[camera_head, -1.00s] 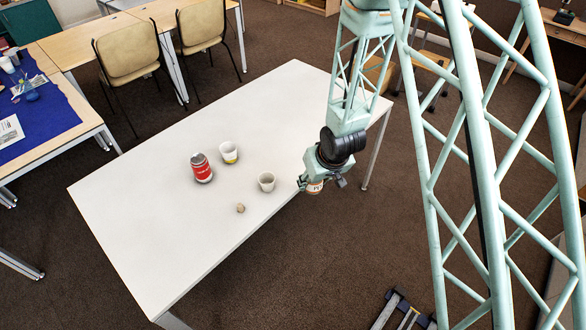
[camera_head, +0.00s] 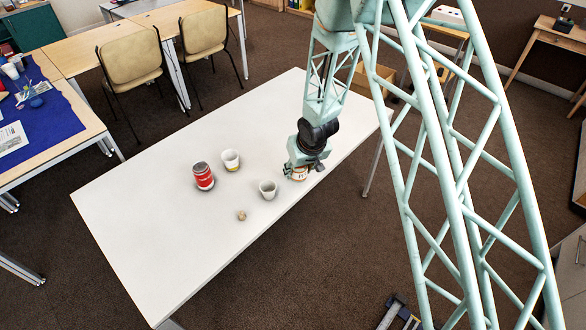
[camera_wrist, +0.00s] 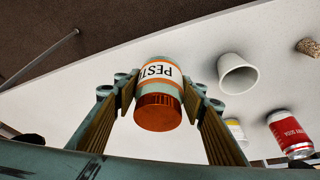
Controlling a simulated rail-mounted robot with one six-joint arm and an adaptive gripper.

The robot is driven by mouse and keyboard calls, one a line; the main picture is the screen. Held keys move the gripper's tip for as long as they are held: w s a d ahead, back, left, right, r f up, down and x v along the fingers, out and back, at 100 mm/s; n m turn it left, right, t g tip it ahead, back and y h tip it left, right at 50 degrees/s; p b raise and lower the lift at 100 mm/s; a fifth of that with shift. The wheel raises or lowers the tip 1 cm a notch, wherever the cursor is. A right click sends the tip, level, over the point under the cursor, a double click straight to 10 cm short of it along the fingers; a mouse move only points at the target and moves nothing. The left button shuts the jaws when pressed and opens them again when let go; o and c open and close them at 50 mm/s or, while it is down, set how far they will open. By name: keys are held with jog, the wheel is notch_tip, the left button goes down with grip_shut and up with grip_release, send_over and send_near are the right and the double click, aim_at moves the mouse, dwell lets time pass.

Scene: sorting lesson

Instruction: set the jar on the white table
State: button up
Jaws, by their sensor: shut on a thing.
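The jar has a white label with dark letters and an orange-brown lid, and my gripper (camera_wrist: 160,105) is shut on it. In the wrist view the jar (camera_wrist: 158,88) sits between the two fingers. In the head view the jar (camera_head: 299,174) shows just below my gripper (camera_head: 306,168), over the right part of the white table (camera_head: 150,235) near its front edge. I cannot tell whether the jar touches the table.
A white cup (camera_head: 268,189) stands left of the jar. The table's left part is clear.

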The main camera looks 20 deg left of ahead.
jog(key=shift+w+a+f+p, duration=0.15)
jog(key=shift+w+a+p, duration=0.8)
jog(key=shift+w+a, duration=0.7)
jog(key=shift+f, duration=0.15)
jog(key=shift+f+b, duration=1)
jog(key=shift+f, duration=0.65)
jog(key=shift+f, duration=0.15)
jog(key=o, duration=0.9)
jog(key=shift+r, duration=0.2)
jog(key=shift+s+d+r, duration=0.1)
jog(key=shift+s+r, duration=0.1)
jog(key=shift+r, duration=0.35)
jog(key=shift+p+v, duration=1.6)
jog(key=shift+v, duration=3.8)
